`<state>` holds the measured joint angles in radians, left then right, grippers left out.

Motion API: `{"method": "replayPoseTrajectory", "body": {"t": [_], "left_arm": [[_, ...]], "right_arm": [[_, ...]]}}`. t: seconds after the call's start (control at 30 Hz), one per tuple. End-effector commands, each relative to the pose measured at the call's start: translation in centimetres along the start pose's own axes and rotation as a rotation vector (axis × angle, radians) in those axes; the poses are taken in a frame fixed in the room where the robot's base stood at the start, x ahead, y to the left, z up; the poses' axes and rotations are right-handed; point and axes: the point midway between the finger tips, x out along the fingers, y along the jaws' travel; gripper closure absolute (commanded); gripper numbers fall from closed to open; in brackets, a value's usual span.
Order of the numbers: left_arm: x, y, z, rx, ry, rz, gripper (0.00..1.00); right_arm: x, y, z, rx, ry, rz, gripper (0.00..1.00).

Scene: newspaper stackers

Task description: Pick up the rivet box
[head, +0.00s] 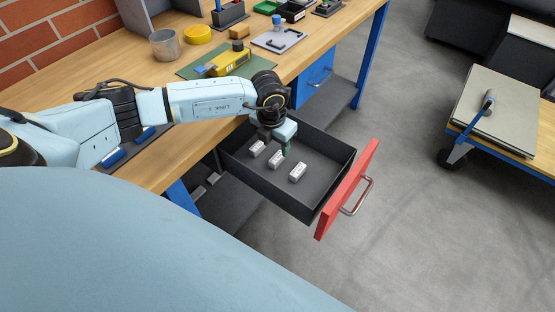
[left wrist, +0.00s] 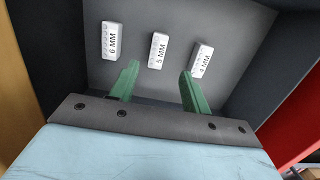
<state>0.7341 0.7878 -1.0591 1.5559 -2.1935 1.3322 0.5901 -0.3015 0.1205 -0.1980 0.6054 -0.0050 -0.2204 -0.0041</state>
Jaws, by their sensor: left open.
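Three small pale rivet boxes lie apart in a row on the floor of the open dark drawer (head: 265,188). In the left wrist view they are marked 6 MM (left wrist: 112,41), 5 MM (left wrist: 158,51) and what looks like 4 MM (left wrist: 201,60). The head view shows the same 6 MM box (head: 257,148), 5 MM box (head: 275,160) and 4 MM box (head: 298,172). My left gripper (left wrist: 160,68) is open and empty, pointing down into the drawer. Its green fingertips appear just short of the 5 MM box, one to each side. My right gripper is not in view.
The drawer's red front (head: 348,190) with a metal handle is pulled out over the grey floor. The wooden workbench (head: 185,150) carries a green mat (head: 195,68), a yellow tool and tins. A cart (head: 510,110) stands at the right.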

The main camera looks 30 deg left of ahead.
Motion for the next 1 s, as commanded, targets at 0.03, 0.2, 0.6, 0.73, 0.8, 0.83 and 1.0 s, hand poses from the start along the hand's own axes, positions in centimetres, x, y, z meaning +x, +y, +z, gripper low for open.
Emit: {"method": "replayPoseTrajectory", "body": {"t": [0.03,0.2,0.6,0.73,0.8,0.83,1.0], "left_arm": [[0.9,0.0,0.0,-0.002,0.000,0.000,0.53],[2.1,0.0,0.0,-0.001,-0.001,-0.001,0.53],[7.1,0.5,0.1,-0.002,0.001,0.000,0.53],[7.4,0.5,0.1,-0.001,-0.001,0.000,0.53],[7.4,0.5,0.1,-0.001,-0.001,0.000,0.53],[7.3,0.5,0.1,-0.001,-0.001,0.000,0.53],[7.3,0.5,0.1,-0.001,0.000,0.000,0.67]], "right_arm": [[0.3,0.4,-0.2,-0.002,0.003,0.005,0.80],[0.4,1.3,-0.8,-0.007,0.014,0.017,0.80],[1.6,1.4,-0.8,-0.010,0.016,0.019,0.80],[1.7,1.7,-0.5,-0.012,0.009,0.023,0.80],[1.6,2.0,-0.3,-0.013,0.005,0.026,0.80],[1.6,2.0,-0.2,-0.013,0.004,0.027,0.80],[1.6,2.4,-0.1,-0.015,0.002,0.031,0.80]]}}
